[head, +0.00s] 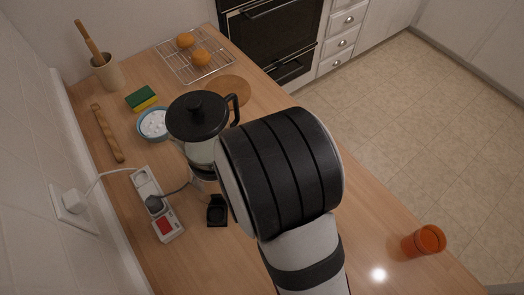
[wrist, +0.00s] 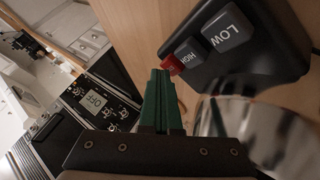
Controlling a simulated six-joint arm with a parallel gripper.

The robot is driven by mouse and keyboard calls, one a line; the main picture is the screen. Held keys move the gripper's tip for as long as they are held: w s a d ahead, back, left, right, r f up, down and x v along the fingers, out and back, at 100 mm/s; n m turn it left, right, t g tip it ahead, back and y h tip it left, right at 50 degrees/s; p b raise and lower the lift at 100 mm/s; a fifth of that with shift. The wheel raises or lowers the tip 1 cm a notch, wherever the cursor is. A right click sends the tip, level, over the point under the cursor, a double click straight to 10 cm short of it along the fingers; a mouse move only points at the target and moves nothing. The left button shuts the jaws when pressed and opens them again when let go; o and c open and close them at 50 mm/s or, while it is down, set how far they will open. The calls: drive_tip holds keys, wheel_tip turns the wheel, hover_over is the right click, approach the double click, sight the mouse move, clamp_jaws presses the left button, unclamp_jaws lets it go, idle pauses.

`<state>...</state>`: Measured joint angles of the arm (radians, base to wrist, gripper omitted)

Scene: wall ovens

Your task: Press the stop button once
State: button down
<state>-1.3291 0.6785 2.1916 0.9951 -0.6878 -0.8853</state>
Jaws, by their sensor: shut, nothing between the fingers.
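In the wrist view a dark control panel (wrist: 262,50) carries grey keys marked LOW (wrist: 228,27) and HIGH (wrist: 189,54). A small red button (wrist: 172,65) sits at the end of this row, with no readable label. My gripper (wrist: 160,74) has green fingers, shut and empty. Their tips appear right beside the red button; I cannot tell whether they touch it. In the head view a jug appliance with a black lid (head: 197,112) stands on the counter. My arm hides part of it, and the red button does not show there.
Left of the appliance lie a power strip (head: 146,184) with a red switch and a plugged cord, and a bowl (head: 153,124). An orange jar (head: 424,241) stands at right.

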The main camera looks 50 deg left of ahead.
drive_tip(key=shift+r, duration=0.75)
drive_tip(key=shift+r, duration=2.5)
drive_tip(key=w+d+r+m+g, duration=0.25)
drive_tip(key=d+r+m, duration=0.2)
drive_tip(key=d, duration=0.35)
drive_tip(key=w+d+r+m+g, duration=0.1)
drive_tip(key=w+d+r+m, duration=0.2)
drive_tip(key=d+m, duration=0.45)
drive_tip(key=s+d+m+g+h, duration=0.1)
drive_tip(key=s+d+m, duration=0.2)
drive_tip(key=d, duration=0.4)
drive_tip(key=s+d+r+m+g+h, duration=0.1)
drive_tip(key=s+d+m, duration=0.3)
drive_tip(key=d, duration=0.4)
drive_tip(key=s+d+r+m+g+h, duration=0.1)
drive_tip(key=s+d+m+h, duration=0.1)
drive_tip(key=s+d+m, duration=0.2)
drive_tip(key=s+d, duration=0.1)
drive_tip(key=d, duration=0.2)
drive_tip(key=shift+d, duration=0.2)
